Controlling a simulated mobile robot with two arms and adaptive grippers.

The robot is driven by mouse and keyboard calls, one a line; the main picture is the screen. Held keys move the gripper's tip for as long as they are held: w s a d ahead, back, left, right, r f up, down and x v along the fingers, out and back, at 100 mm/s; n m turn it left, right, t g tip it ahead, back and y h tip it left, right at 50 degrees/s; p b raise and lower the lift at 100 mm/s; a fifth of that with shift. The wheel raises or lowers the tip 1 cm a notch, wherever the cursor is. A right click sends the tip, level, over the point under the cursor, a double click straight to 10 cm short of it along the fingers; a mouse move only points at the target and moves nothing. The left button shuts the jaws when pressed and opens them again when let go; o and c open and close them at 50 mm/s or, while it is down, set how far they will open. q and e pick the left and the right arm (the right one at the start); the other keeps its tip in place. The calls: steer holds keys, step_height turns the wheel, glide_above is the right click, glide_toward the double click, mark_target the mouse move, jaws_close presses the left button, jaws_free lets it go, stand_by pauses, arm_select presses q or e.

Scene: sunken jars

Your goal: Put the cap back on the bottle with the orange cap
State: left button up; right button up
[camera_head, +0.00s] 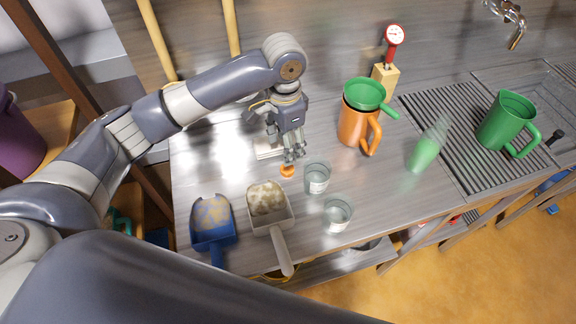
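A small orange cap (288,171) shows directly below the fingertips of my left gripper (293,156), which points down over the worktop. I cannot tell whether the fingers touch the cap or whether it lies on the worktop. The finger gap is too small to read. Two clear, open-looking glass jars, one nearer the gripper (317,178) and one closer to the front edge (338,215), stand to the right of the cap. I cannot tell which container the cap belongs to. My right gripper is not in view.
A blue scoop (212,238) and a pale scoop (283,250) lie at the front left. An orange jug (352,128) with a green funnel (364,93), a green bottle (424,153) and a green jug (503,122) stand right. A gauge (393,36) stands behind.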

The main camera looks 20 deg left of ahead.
arm_select(q)
glide_above(286, 169)
steer(key=f, duration=0.4)
steer(key=shift+s+f+p, duration=0.25)
steer(key=shift+f+p, duration=0.05)
steer(key=shift+p, duration=0.1)
steer(key=shift+f, duration=0.7)
steer(key=f, duration=0.1)
steer(key=f+p, duration=0.1)
steer(key=f, duration=0.2)
steer(key=shift+w+f+p, duration=0.15)
steer(key=shift+w+p, duration=0.1)
steer(key=shift+p, duration=0.15)
steer(key=shift+f, duration=0.35)
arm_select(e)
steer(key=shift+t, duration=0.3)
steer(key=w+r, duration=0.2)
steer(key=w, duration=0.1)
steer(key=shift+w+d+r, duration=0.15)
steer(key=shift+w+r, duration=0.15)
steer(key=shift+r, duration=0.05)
arm_select(q)
steer(key=c, duration=0.8)
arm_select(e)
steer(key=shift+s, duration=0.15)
